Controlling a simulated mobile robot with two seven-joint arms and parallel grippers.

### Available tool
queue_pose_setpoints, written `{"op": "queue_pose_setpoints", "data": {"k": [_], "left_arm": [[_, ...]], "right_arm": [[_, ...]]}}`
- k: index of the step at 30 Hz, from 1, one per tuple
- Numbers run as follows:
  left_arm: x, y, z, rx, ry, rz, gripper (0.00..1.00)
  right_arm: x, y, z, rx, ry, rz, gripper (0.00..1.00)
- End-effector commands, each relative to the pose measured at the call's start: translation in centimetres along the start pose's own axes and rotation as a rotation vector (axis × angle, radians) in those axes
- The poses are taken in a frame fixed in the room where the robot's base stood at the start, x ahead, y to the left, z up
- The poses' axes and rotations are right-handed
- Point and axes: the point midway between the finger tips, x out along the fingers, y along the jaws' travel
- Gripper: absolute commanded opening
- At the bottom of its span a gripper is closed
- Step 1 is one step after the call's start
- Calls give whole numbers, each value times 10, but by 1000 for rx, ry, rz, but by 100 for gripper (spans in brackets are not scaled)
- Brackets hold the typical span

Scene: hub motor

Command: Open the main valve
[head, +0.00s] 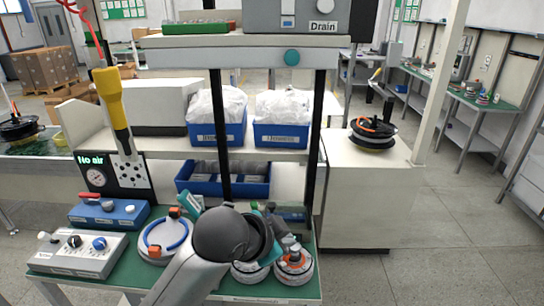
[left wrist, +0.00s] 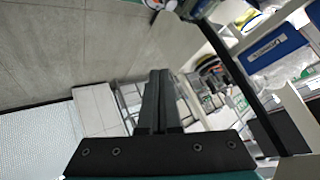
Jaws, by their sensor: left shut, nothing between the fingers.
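A blue box with a red lever (head: 90,195) sits on the green bench at the left; it looks like the valve, though no label is readable. Behind it a black panel reads "No air" beside a round gauge (head: 96,178). My left gripper (head: 288,240) is to the right of these, over the round hub parts, partly hidden behind my grey arm. In the left wrist view its black fingers (left wrist: 158,76) are together with nothing between them. My right gripper is not in view.
A grey knob box (head: 78,250) stands at the front left of the bench. Hub parts (head: 165,240) sit mid-bench. A yellow-handled tool (head: 112,98) hangs above the gauge. Open floor lies to the right.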

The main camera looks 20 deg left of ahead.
Motion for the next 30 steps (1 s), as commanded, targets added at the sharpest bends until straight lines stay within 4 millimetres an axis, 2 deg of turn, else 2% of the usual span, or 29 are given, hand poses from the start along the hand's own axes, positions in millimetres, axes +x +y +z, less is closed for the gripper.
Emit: {"op": "queue_pose_setpoints", "data": {"k": [1, 6, 11, 17, 23, 30], "left_arm": [[-4, -13, -16, 43, 27, -19, 0], [-18, -46, -63, 180, 102, -66, 0], [-36, -77, -105, 302, 160, -118, 0], [-67, -115, -153, 448, 218, -195, 0], [-108, -151, -198, 580, 262, -284, 0], [-169, -191, -244, 722, 301, -401, 0]], "right_arm": [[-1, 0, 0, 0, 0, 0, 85], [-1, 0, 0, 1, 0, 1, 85], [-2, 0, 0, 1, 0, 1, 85], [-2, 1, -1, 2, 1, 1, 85], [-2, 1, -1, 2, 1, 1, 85], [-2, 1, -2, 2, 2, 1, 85]]}}
